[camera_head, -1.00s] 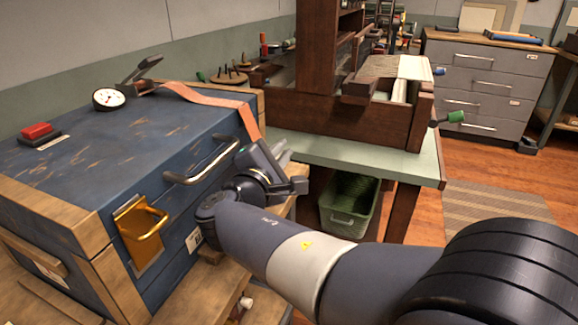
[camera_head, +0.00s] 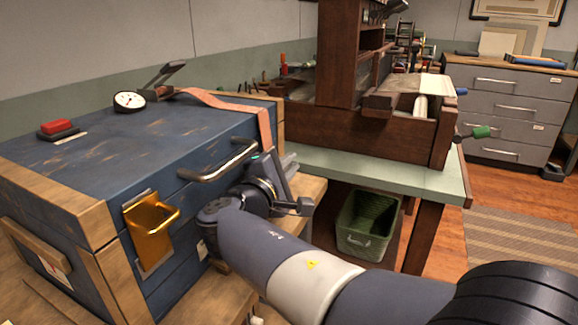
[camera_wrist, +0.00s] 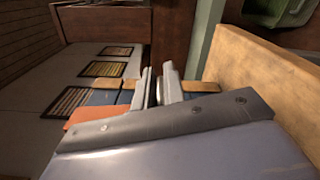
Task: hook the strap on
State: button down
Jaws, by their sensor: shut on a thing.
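The orange strap (camera_head: 228,103) runs across the blue chest's top (camera_head: 120,125) from the black lever buckle (camera_head: 165,82), then bends down over the right edge. My gripper (camera_head: 283,172) is at that side, right of the metal handle (camera_head: 222,162), with the strap's lower part reaching down to it. In the wrist view the fingers (camera_wrist: 157,84) are close together and the strap (camera_wrist: 88,113) shows to their left; the gripped end is mostly hidden. A gold hook-like bracket (camera_head: 152,228) is on the chest's front, left of my gripper.
A dial gauge (camera_head: 129,101) and a red block (camera_head: 56,127) sit on the chest. Right of it is a green-topped bench (camera_head: 400,172) with a dark wooden rack and a green crate (camera_head: 366,225) below. Wood trim edges the chest.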

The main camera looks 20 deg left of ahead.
jog(key=c, duration=1.7)
grip_release()
jog(key=shift+f, duration=0.35)
jog(key=shift+o, duration=0.9)
jog(key=shift+r, duration=0.2)
jog(key=s+p, duration=0.2)
jog(key=s, duration=0.8)
jog(key=shift+s+a, duration=0.4)
jog(key=shift+a, duration=0.05)
jog(key=w, duration=0.3)
jog(key=w+b, duration=0.1)
jog(key=w, duration=0.3)
jog(key=w+d+b, duration=0.1)
jog(key=w, duration=0.2)
jog(key=shift+w, duration=0.4)
jog(key=shift+r+p, duration=0.25)
jog(key=shift+p, duration=0.1)
jog(key=shift+d+n, duration=0.15)
jog(key=shift+n, duration=0.15)
